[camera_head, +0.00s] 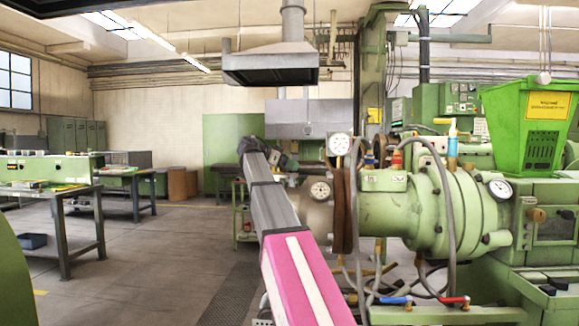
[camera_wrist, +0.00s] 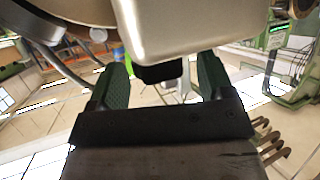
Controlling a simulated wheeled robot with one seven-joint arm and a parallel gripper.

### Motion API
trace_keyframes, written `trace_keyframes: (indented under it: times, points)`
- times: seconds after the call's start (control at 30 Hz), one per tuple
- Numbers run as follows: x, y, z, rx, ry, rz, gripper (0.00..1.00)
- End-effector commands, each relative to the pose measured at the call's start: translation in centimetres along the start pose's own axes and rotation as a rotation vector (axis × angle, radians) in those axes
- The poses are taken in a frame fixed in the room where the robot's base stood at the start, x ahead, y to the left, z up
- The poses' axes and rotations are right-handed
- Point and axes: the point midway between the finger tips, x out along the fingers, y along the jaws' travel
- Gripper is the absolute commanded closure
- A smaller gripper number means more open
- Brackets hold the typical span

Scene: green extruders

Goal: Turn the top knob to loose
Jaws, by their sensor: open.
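In the wrist view, my gripper (camera_wrist: 163,78) is open, its two dark green fingers apart. A small black part (camera_wrist: 160,72), perhaps the knob, shows between the fingers under a pale metal block (camera_wrist: 185,30). I cannot tell whether either finger touches it. In the head view, my pink and grey arm reaches away to the left of the green extruder (camera_head: 430,205), and the fingers are hard to make out at its far end. I cannot tell which knob is the top one. A brass knob (camera_head: 537,215) sits on the panel at right.
Blue (camera_head: 395,300) and red (camera_head: 453,299) handles sit low in front. A green hopper (camera_head: 530,120) is at right. A workbench (camera_head: 60,195) stands at left, with open floor between.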

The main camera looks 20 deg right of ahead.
Motion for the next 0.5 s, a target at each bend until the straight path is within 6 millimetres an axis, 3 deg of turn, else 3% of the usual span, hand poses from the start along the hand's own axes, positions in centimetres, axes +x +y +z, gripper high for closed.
trace_keyframes:
  times: [0.17, 0.3, 0.33, 0.5]
  points:
    - [-0.01, -0.01, 0.01, 0.000, 0.000, 0.000, 0.26]
    - [-0.02, 0.00, 0.02, 0.000, 0.000, 0.000, 0.72]
    - [-0.02, 0.00, 0.02, 0.000, 0.000, 0.000, 0.75]
    - [-0.02, 0.02, 0.02, -0.001, 0.000, -0.002, 0.75]
